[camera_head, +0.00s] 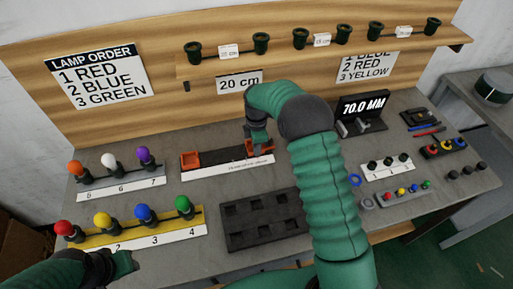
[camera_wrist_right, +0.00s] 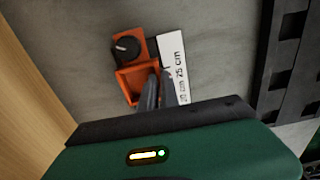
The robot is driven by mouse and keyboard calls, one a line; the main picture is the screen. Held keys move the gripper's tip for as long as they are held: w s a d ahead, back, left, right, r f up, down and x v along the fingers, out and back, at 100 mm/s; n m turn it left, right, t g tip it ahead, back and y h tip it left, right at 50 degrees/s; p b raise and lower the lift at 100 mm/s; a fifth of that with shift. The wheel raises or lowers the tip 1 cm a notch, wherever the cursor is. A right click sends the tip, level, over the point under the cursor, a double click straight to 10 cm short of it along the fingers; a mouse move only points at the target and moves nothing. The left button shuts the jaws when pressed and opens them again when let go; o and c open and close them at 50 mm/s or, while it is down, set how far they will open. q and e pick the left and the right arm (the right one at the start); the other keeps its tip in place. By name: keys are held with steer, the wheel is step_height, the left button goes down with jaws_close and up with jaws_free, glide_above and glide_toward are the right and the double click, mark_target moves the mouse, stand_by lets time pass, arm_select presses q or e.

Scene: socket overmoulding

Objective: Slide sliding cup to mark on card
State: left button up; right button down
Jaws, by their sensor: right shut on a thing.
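The orange sliding cup (camera_head: 251,153) sits on the dark rail of a slide gauge, near the rail's right end. In the right wrist view the cup (camera_wrist_right: 133,86) is an open square box, next to an orange end block with a black knob (camera_wrist_right: 127,46). My right gripper (camera_head: 257,145) reaches down at the cup, and its fingers (camera_wrist_right: 157,92) are shut on it. The card (camera_head: 239,83) on the back board reads "20 cm".
An orange fixed end (camera_head: 191,158) closes the rail's left end. Coloured lamps stand on a yellow strip (camera_head: 135,232) and a white strip (camera_head: 120,188) at left. A dark tray (camera_head: 262,220) lies in front. A "70.0 MM" display (camera_head: 363,106) stands right of my right arm.

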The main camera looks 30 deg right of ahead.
mark_target(246, 156)
steer(key=shift+w+r, duration=0.1)
steer(key=a, duration=0.2)
steer(key=w+a+p, duration=0.1)
steer(key=shift+a, duration=0.5)
steer(key=c, duration=1.6)
jaws_free()
step_height(246, 156, up, 17)
steer(key=p, duration=0.1)
steer(key=shift+f, duration=0.2)
